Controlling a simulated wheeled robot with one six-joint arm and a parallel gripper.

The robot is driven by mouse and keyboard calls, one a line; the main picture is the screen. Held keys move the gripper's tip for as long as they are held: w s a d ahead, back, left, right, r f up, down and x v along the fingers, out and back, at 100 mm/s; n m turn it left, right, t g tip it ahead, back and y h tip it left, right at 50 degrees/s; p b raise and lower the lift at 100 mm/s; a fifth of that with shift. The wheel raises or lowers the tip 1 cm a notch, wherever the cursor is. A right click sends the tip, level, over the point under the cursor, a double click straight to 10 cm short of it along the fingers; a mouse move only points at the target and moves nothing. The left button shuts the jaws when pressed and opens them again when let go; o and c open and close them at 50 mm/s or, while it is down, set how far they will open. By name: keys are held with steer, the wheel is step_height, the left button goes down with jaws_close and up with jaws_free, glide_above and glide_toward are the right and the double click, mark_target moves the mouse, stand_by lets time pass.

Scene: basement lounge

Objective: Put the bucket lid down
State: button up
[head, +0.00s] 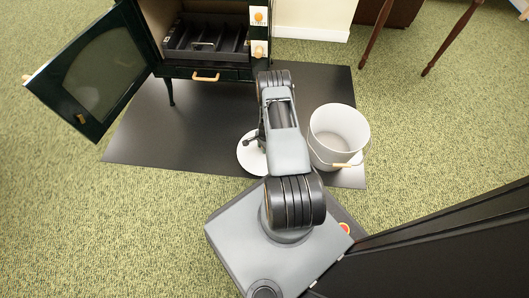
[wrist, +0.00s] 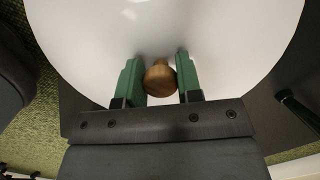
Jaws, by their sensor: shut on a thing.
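The bucket lid (head: 250,154) is a round white disc with a wooden knob (wrist: 159,77). In the head view it shows left of my arm, low over or on the black floor mat; I cannot tell whether it touches. In the wrist view the white lid (wrist: 85,45) fills most of the picture. My gripper (wrist: 160,82) has its green fingers on both sides of the knob and is shut on it. In the head view my arm hides part of the lid and most of the gripper. The white bucket (head: 338,130) stands open and empty to the right of my arm.
A dark green stove (head: 205,45) stands at the back with its glass door (head: 95,85) swung open to the left. The black mat (head: 150,130) has bare room left of the lid. Wooden table legs (head: 450,38) stand at the back right.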

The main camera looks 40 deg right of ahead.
steer(key=shift+d+f+b, duration=0.3)
steer(key=shift+f, duration=0.15)
steer(key=shift+d+f+b, duration=0.15)
steer(key=shift+f+b, duration=0.6)
steer(key=shift+f, duration=0.8)
steer(key=shift+f, duration=0.2)
steer(key=o, duration=1)
